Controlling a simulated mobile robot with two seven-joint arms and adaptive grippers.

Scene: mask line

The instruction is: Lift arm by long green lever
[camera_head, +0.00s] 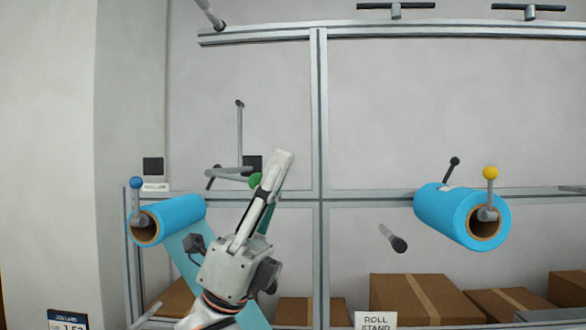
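A green knob (255,180) shows just left of my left gripper's finger, near the middle of the head view. It is beside the right end of a grey horizontal bar (228,173). A thin upright grey rod (240,135) rises behind this bar. My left gripper (277,163) points up and to the right, its tip a little above and right of the green knob. One pale finger faces the camera and hides what is behind it, so the finger gap and any contact with the knob or its lever cannot be told. My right gripper is not in view.
A blue roll (180,211) with a blue-knobbed lever (136,183) sits at left, its blue film running down behind my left arm. Another blue roll (440,207) with a yellow-knobbed lever (491,173) is at right. Grey frame posts (319,120) and cardboard boxes (420,298) stand behind.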

